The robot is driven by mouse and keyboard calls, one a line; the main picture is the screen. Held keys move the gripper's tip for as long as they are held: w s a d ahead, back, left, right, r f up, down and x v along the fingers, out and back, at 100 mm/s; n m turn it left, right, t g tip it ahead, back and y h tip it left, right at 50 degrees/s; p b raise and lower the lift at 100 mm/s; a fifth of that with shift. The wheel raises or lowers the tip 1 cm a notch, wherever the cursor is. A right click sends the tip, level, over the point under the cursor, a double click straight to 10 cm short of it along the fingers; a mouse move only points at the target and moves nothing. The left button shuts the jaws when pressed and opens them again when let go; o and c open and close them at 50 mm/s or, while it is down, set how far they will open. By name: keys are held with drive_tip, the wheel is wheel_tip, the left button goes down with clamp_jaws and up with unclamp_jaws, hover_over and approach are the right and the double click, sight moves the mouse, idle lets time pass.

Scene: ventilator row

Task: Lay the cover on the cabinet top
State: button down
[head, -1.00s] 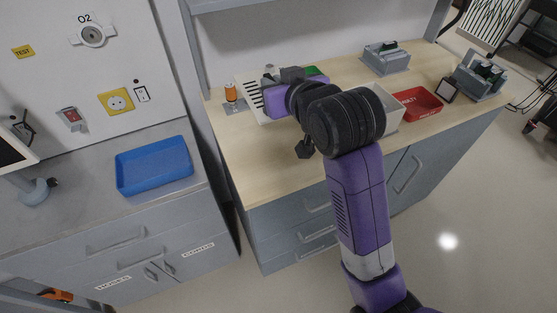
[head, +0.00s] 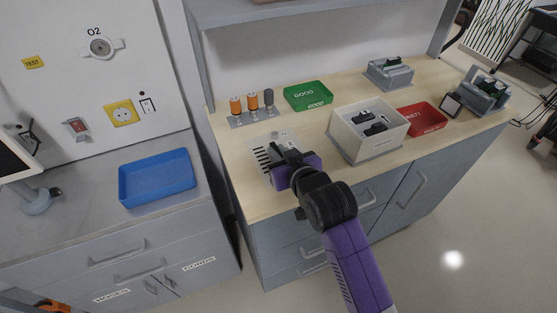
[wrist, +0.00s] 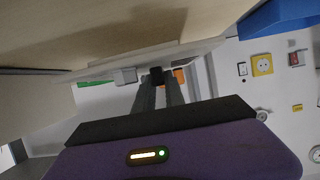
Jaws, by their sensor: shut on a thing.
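The cover (head: 258,146) is a pale flat plate with black slots at its left side. My gripper (head: 280,156) is shut on it; the gripper and wrist hide part of the plate. In the wrist view the fingers (wrist: 157,78) close on a small dark part of the cover, whose plate shows thin and edge-on (wrist: 195,55). The cover is over the left part of the wooden top (head: 232,190) of the grey-blue cabinet (head: 262,250); I cannot tell if it touches. Another cabinet top, grey (head: 95,210), stands to the left.
A rack with orange cylinders (head: 252,102) and a green tray (head: 308,96) stand behind the cover. A white bin (head: 355,140) with dark parts and a red tray (head: 422,119) are to the right. A blue tray (head: 157,178) lies on the grey top. The wooden top's front left is clear.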

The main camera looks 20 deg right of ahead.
drive_tip(key=shift+f, duration=1.5)
drive_tip(key=shift+f, duration=0.1)
drive_tip(key=c, duration=1.4)
unclamp_jaws()
drive_tip(key=shift+s, duration=0.15)
drive_tip(key=v, duration=1.1)
drive_tip(key=shift+s+r+b, duration=0.3)
drive_tip(key=shift+r, duration=0.05)
